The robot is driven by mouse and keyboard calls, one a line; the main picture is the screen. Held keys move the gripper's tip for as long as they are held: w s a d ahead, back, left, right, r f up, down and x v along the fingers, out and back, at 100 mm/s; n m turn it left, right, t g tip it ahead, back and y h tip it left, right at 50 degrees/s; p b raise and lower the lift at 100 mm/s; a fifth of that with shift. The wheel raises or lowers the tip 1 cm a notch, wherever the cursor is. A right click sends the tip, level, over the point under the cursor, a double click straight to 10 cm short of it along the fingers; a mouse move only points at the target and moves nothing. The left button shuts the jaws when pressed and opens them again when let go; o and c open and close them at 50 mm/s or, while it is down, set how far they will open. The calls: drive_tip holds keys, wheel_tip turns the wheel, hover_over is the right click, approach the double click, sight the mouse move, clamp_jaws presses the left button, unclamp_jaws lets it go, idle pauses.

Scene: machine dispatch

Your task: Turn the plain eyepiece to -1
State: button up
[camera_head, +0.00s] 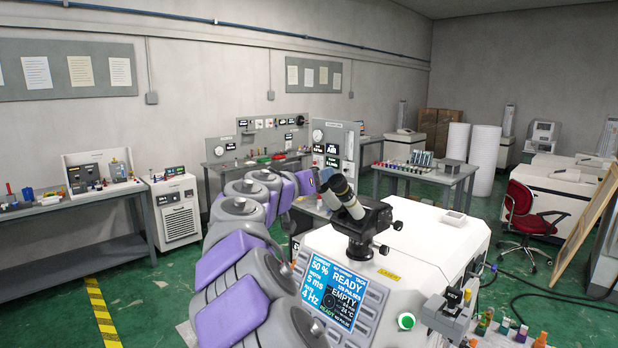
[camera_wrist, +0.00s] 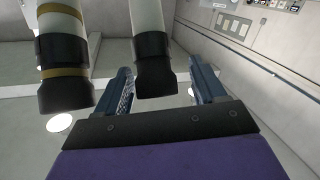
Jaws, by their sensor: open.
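The plain eyepiece (camera_wrist: 153,62), a pale tube with a black end, stands between my gripper's two fingers in the wrist view. My gripper (camera_wrist: 161,68) is open, with one blue-grey finger on each side of this eyepiece. A gap shows on the right; whether the left finger touches cannot be told. The other eyepiece (camera_wrist: 64,60), with brass bands, is left of the left finger, outside the jaws. In the head view the binocular head (camera_head: 367,217) sits on top of the white machine (camera_head: 420,232). Its eyepieces point up and left, towards my arm's end. No scale mark can be read.
The machine's blue screen (camera_head: 338,291) reads READY and EMPTY. A key switch (camera_head: 452,299) and small coloured bottles (camera_head: 503,327) are at its right. A bench (camera_head: 75,211) stands at the left and a red chair (camera_head: 522,213) at the right.

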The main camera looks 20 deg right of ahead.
drive_tip(key=shift+s+a, duration=0.3)
drive_tip(key=shift+s, duration=0.25)
drive_tip(key=f+v, duration=0.1)
drive_tip(key=v, duration=1.5)
drive_tip(key=shift+w+a+r+b, duration=0.3)
drive_tip(key=shift+a+r+b, duration=0.05)
drive_tip(key=shift+a+b, duration=0.05)
drive_tip(key=shift+a, duration=0.3)
